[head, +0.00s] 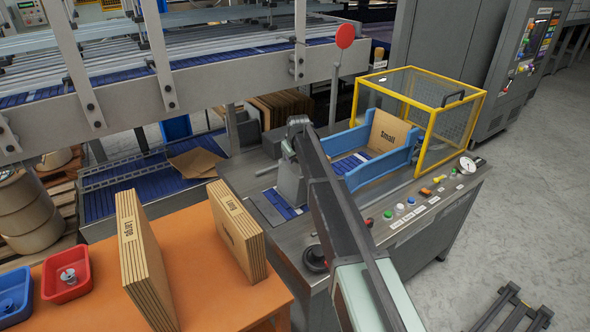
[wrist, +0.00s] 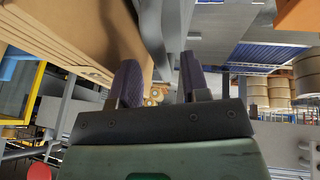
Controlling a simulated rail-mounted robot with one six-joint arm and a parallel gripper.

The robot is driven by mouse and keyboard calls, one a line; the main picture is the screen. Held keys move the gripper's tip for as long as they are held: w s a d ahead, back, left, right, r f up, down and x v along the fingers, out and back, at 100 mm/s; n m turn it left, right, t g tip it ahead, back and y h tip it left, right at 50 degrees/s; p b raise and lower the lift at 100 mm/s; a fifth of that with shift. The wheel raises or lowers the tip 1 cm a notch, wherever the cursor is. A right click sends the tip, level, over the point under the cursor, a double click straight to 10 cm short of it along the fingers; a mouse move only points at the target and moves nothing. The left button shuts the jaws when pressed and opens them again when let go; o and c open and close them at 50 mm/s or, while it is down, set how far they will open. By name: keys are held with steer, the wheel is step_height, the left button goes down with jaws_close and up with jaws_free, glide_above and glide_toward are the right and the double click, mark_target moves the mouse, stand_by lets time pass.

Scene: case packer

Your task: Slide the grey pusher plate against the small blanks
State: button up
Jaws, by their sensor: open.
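The small blanks (head: 388,132), brown card marked "Small", stand upright between blue side guides at the yellow guard. The grey pusher plate (head: 290,184) seems to be the upright grey piece on the machine bed, left of the blanks with a gap between; my arm partly covers it. In the wrist view my gripper (wrist: 159,88) is open, its two dark fingers apart. A grey upright part (wrist: 160,35) shows between and beyond the fingers; I cannot tell whether they touch it. Brown card (wrist: 85,30) fills the upper left of that view. The head view does not clearly show the fingertips.
An orange table (head: 200,262) at the left holds large and long blanks, a red bin (head: 66,273) and a blue bin (head: 14,294). A yellow-framed guard (head: 452,125) stands over the machine's right end. Buttons line its front edge. A red disc (head: 345,36) stands behind.

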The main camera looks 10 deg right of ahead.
steer(key=shift+w+f, duration=0.25)
steer(key=shift+f, duration=0.45)
steer(key=shift+r, duration=0.15)
jaws_close()
steer(key=shift+w+d, duration=0.2)
steer(key=shift+d, duration=0.2)
jaws_free()
